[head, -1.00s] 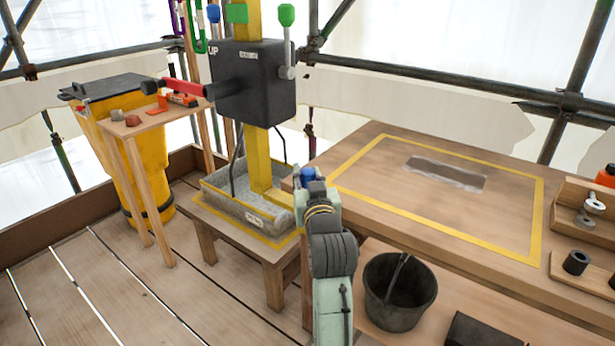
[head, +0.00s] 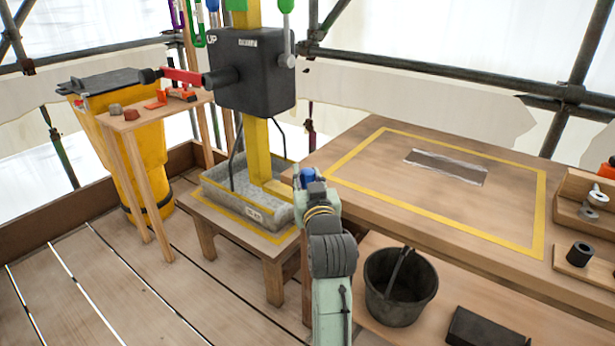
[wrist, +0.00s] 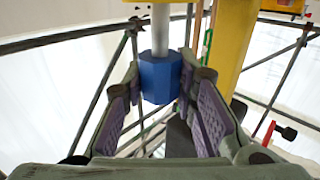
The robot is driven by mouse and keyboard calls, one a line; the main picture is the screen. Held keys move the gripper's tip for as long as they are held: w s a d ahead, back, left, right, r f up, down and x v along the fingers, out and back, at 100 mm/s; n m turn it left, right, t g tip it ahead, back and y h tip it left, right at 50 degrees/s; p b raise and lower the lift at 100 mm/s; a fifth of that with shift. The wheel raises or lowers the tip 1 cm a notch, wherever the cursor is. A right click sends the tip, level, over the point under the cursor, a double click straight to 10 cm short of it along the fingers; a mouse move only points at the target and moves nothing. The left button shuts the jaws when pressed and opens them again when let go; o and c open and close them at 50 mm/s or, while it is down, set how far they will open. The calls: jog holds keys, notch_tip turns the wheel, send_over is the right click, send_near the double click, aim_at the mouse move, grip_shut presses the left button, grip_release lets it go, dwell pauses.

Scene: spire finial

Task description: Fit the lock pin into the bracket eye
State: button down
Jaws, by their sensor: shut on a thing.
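In the wrist view a blue faceted block (wrist: 160,78) with a grey rod (wrist: 160,30) rising from it sits between the purple finger pads; it looks like the lock pin with a blue handle. My gripper (wrist: 165,105) is shut on it. In the head view the blue handle (head: 307,176) shows at the end of my arm, right of the yellow mast (head: 257,150) and below the black box (head: 252,70).
A red bar (head: 182,76) sticks out left. A stone trough (head: 215,192) surrounds the mast's foot. A black bucket (head: 400,290) is below.

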jog(key=shift+f+b, duration=1.2)
jog(key=shift+f, duration=0.6)
jog(key=c, duration=1.2)
grip_release()
jog(key=s, duration=0.5)
jog(key=s+d, duration=0.1)
jog(key=s, duration=0.1)
jog(key=shift+s, duration=0.2)
